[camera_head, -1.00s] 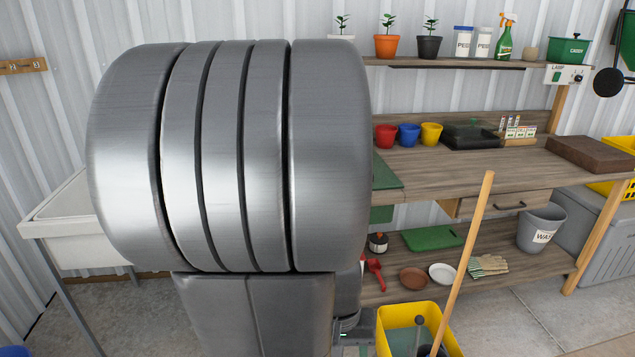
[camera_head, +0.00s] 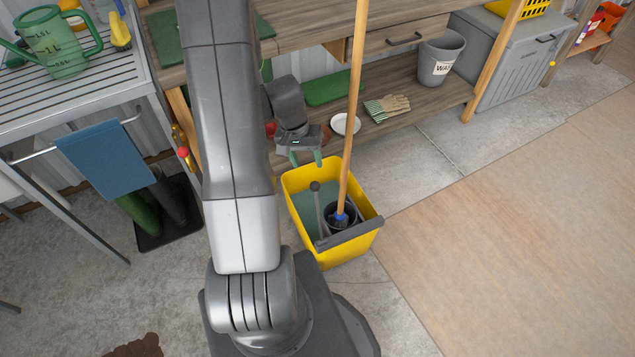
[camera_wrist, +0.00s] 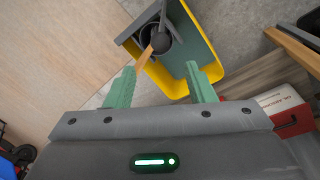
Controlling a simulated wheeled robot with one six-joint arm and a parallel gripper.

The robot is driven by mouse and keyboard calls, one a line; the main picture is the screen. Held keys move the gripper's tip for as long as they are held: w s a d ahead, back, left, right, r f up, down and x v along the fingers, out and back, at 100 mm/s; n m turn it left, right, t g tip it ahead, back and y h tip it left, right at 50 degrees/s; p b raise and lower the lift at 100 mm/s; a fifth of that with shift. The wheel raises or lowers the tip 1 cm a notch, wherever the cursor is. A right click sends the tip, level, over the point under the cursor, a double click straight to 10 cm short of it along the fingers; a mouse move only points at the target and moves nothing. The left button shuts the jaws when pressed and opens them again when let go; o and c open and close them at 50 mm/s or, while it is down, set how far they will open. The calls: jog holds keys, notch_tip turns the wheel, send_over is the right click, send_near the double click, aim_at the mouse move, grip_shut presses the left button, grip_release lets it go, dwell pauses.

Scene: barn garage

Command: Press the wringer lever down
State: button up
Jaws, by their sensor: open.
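The yellow mop bucket (camera_head: 352,249) stands on the floor, with a dark wringer cup (camera_head: 335,222) inside it. The wringer lever (camera_head: 318,208) is a thin grey rod with a dark round knob, standing upright at the cup's left. In the wrist view its knob (camera_wrist: 160,42) shows beyond the fingertips. A mop with a wooden handle (camera_head: 353,120) stands in the cup, its head mostly hidden. My gripper (camera_head: 306,161) is open and empty, green fingers pointing down, above the bucket's back edge and apart from the lever. Its spread fingers show in the wrist view (camera_wrist: 160,80).
The workbench (camera_head: 385,95) with its lower shelf is close behind the bucket. The tall mop handle rises to the right of my gripper. A slatted table (camera_head: 60,85) with a blue towel (camera_head: 103,160) is at left. The floor at right is clear.

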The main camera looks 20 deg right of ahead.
aim_at(314, 183)
jog(key=f+b, duration=0.1)
jog(key=f, duration=0.3)
jog(key=s+d+f, duration=0.1)
jog(key=f, duration=0.3)
jog(key=d+f+b, duration=0.1)
jog(key=f, duration=0.3)
jog(key=shift+s+b, duration=0.15)
jog(key=shift+b, duration=0.15)
grip_shut()
